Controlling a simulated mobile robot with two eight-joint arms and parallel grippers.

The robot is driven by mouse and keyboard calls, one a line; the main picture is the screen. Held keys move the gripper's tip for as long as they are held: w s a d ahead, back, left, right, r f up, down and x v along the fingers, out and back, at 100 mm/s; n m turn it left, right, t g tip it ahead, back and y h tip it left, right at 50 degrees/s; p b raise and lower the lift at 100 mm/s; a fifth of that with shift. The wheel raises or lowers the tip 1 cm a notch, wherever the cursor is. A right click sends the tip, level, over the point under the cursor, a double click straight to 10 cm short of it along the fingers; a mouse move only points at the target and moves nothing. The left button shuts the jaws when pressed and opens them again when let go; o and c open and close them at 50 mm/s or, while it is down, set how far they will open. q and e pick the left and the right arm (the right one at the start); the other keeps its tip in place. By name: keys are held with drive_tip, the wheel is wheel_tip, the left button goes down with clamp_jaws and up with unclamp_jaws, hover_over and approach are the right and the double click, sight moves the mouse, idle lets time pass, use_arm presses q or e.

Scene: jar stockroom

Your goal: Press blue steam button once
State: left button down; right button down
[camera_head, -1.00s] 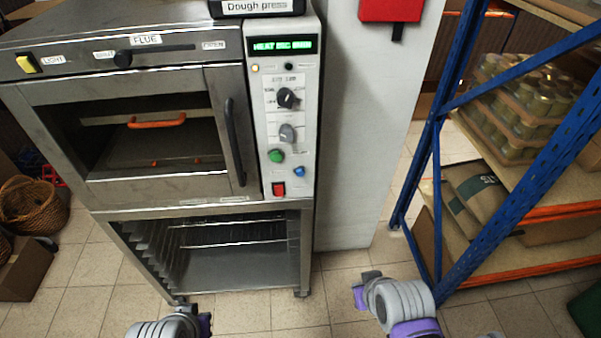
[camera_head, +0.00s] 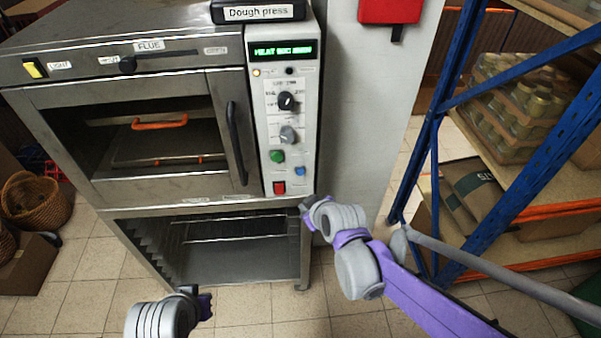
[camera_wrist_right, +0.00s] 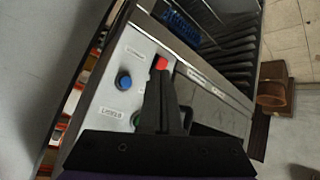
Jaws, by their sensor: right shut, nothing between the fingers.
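The blue steam button (camera_head: 299,171) is a small round knob low on the oven's control panel (camera_head: 282,110), right of a green button (camera_head: 277,156) and above a red switch (camera_head: 280,188). The blue button also shows in the right wrist view (camera_wrist_right: 124,81). My right gripper (camera_head: 306,206) is just below and right of the panel in the head view. In the right wrist view its shut, empty fingers (camera_wrist_right: 160,75) point near the red switch, apart from the blue button. My left gripper (camera_head: 198,298) is low in front of the oven rack; its jaw state is unclear.
The steel oven (camera_head: 130,120) has a closed glass door with a dark vertical handle (camera_head: 236,142). An open rack (camera_head: 220,245) is below. A blue-framed shelf (camera_head: 500,190) with jars stands at right. A wicker basket (camera_head: 35,200) is at left.

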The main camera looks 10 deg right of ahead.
drive_tip(key=w, duration=0.8)
drive_tip(key=shift+w, duration=0.4)
drive_tip(key=shift+w, duration=0.15)
idle(1.8)
drive_tip(key=shift+w, duration=0.3)
drive_tip(key=shift+w, duration=0.45)
idle(0.6)
drive_tip(key=shift+s, duration=0.95)
drive_tip(key=shift+s, duration=2.5)
